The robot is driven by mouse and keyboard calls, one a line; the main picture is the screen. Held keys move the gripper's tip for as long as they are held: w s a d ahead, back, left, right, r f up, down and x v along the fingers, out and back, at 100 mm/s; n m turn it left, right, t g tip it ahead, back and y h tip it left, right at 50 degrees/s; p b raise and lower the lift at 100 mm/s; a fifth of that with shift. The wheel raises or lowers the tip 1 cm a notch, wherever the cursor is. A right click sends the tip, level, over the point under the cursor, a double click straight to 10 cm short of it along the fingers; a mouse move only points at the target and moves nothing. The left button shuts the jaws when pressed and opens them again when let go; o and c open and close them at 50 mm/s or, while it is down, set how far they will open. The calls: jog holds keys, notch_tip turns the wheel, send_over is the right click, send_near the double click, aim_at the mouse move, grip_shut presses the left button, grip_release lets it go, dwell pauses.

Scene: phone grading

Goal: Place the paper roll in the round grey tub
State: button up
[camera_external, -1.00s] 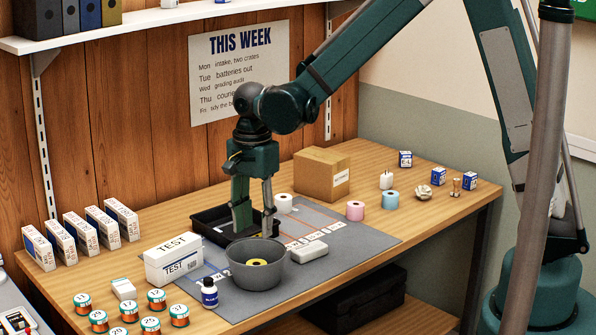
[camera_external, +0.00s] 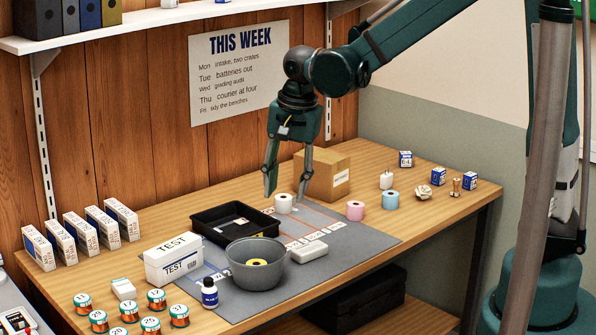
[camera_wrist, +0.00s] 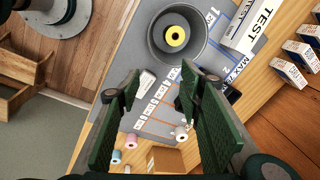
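Several paper rolls show in the external view. A white roll (camera_external: 284,203) stands at the back of the grey mat, a pink roll (camera_external: 355,210) and a blue roll (camera_external: 391,200) stand to its right, and a yellow roll (camera_external: 257,263) lies in the round grey tub (camera_external: 270,280). The tub also shows in the wrist view (camera_wrist: 203,45). My gripper (camera_external: 286,196) is open and empty, pointing down. In the external view its fingertips lie on either side of the white roll; I cannot tell how far above it they are. The white roll shows between the fingers in the wrist view (camera_wrist: 180,132).
A black tray (camera_external: 205,232) sits behind the tub. A cardboard box (camera_external: 318,178) stands close behind the gripper. A white TEST box (camera_external: 172,262) and a small dark bottle (camera_external: 209,293) stand left of the tub. A white flat item (camera_external: 309,252) lies to its right.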

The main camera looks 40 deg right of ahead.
jog(key=s+d+r+n+t, duration=0.2)
jog(key=s+d+r+n, duration=0.1)
jog(key=s, duration=0.4)
jog(key=s+d+r+n+t, duration=0.1)
jog(key=s+d+r+n, duration=0.2)
jog(key=s+d+n, duration=0.2)
jog(key=s+d+r+n+t, duration=0.2)
jog(key=s+d+r+n, duration=0.2)
jog(key=s, duration=0.5)
jog(key=d, duration=0.2)
jog(key=shift+d+t, duration=0.3)
jog(key=shift+d, duration=0.1)
